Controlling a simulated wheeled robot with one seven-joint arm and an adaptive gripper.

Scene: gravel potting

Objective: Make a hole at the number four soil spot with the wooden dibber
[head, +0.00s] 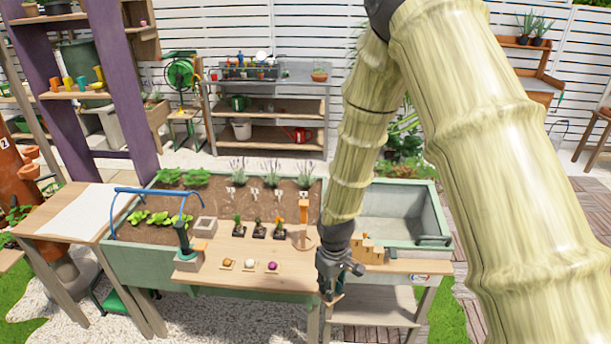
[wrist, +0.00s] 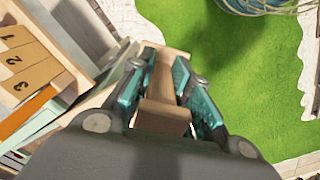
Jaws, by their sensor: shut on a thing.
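My gripper (head: 330,290) hangs at the front right edge of the potting table. The soil bed (head: 215,205) lies at the back of the table, away from the gripper. Small white markers stand in a row in the soil before the lavender plants. The rightmost marker (head: 303,194) is probably number four, but its digit is too small to read.
Potted seedlings (head: 258,229) and three bulbs (head: 249,265) sit on the table's wooden top. An orange-topped upright tool (head: 304,223) stands behind. A wooden rack (head: 368,250) is right of my gripper; its tiles show 1, 2, 3 in the wrist view. A blue hoop (head: 150,190) spans the left bed.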

